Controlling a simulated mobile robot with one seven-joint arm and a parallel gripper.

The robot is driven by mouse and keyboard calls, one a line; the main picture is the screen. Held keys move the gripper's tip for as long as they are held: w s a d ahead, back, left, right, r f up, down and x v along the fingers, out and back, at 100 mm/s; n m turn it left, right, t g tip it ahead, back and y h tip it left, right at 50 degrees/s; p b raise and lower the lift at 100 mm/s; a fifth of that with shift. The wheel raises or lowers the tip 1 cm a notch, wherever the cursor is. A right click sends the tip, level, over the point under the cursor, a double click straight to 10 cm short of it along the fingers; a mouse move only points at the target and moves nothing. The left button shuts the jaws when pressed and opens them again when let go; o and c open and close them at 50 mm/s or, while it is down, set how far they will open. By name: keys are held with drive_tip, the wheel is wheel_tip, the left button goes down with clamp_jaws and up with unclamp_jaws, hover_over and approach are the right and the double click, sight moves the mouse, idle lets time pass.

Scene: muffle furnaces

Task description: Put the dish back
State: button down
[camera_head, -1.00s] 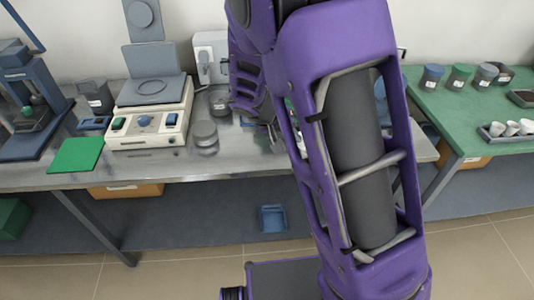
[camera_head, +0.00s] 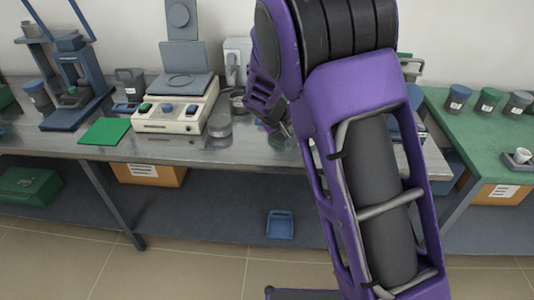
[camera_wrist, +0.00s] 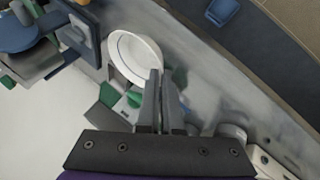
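A white round shallow dish (camera_wrist: 126,58) shows at my fingertips in the wrist view. My gripper (camera_wrist: 160,74) has its two fingers nearly together, with a thin gap between them. The fingertips overlap the dish's lower right rim and appear to pinch it. In the head view my gripper (camera_head: 282,128) is mostly hidden behind my own arm, over the metal bench (camera_head: 250,152). The dish cannot be made out in the head view.
A balance (camera_head: 175,110), a green mat (camera_head: 105,132) and a blue press (camera_head: 78,85) stand on the bench to the left. A green table (camera_head: 465,125) with several lidded jars is at the right. A blue tray (camera_head: 280,224) lies on the lower shelf.

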drive_tip(key=w+a+n+t+y+b, duration=0.1)
drive_tip(key=w+a+n+y+b, duration=0.3)
drive_tip(key=w+a, duration=0.55)
drive_tip(key=shift+n+h, duration=0.4)
drive_tip(key=shift+n, duration=0.4)
drive_tip(key=f, duration=0.3)
drive_tip(key=s+a+f, duration=0.1)
drive_tip(key=f, duration=0.6)
drive_tip(key=shift+s+a+f+b, duration=0.1)
drive_tip(key=shift+s+a+b, duration=0.15)
drive_tip(key=shift+b, duration=0.15)
drive_tip(key=shift+f, duration=0.1)
drive_tip(key=shift+f, duration=0.15)
drive_tip(key=c, duration=1.1)
unclamp_jaws()
drive_tip(key=shift+r, duration=0.2)
